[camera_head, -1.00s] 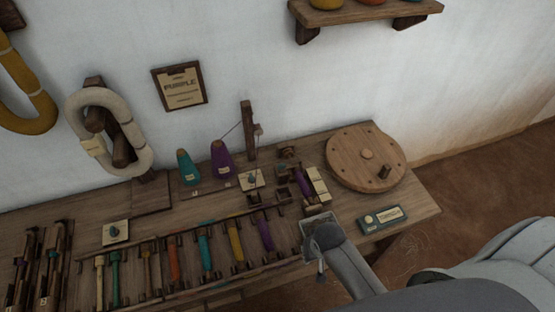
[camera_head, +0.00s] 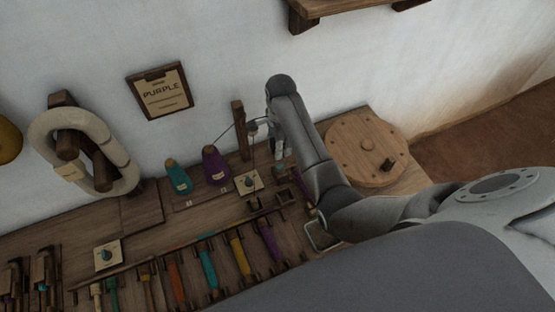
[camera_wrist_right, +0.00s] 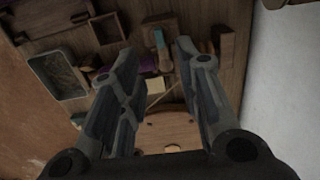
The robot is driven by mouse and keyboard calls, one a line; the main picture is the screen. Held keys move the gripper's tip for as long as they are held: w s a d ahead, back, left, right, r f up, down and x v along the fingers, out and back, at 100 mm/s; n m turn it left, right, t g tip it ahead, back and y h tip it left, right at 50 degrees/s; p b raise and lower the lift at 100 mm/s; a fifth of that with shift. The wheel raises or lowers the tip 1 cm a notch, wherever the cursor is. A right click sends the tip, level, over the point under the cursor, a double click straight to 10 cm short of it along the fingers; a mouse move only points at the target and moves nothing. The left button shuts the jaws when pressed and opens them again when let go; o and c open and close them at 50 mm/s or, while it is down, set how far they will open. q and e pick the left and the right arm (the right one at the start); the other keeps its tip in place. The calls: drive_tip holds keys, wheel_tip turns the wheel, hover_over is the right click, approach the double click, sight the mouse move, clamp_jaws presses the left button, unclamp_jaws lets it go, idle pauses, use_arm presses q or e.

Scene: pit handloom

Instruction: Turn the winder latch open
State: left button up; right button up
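My right gripper (camera_head: 281,155) points down over the winder area at the back of the bench, beside the wooden post. In the right wrist view its two fingers (camera_wrist_right: 155,55) are apart with nothing held between them. A small upright wooden piece with a blue-teal part (camera_wrist_right: 161,48) shows beyond and between the fingertips; it may be the winder latch, but I cannot tell its position. A purple bobbin (camera_head: 302,186) lies by the winder, partly hidden by my right arm. The gripper appears apart from these parts. My left gripper is not in view.
A round wooden disc (camera_head: 352,140) with a peg lies at the bench's right end. A wooden post (camera_head: 240,130), purple cone (camera_head: 214,168), teal cone (camera_head: 178,178) and knob plate (camera_head: 248,182) stand left of the gripper. A framed tray (camera_wrist_right: 58,76) is at the front edge.

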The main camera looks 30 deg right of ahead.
hover_over(280, 166)
wheel_tip(280, 166, down, 5)
drive_tip(key=shift+r, duration=0.1)
wheel_tip(280, 166, down, 4)
drive_tip(key=shift+r, duration=0.1)
drive_tip(key=shift+f, duration=0.75)
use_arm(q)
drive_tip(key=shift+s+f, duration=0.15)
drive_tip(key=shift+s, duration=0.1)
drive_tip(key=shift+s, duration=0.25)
use_arm(e)
clamp_jaws()
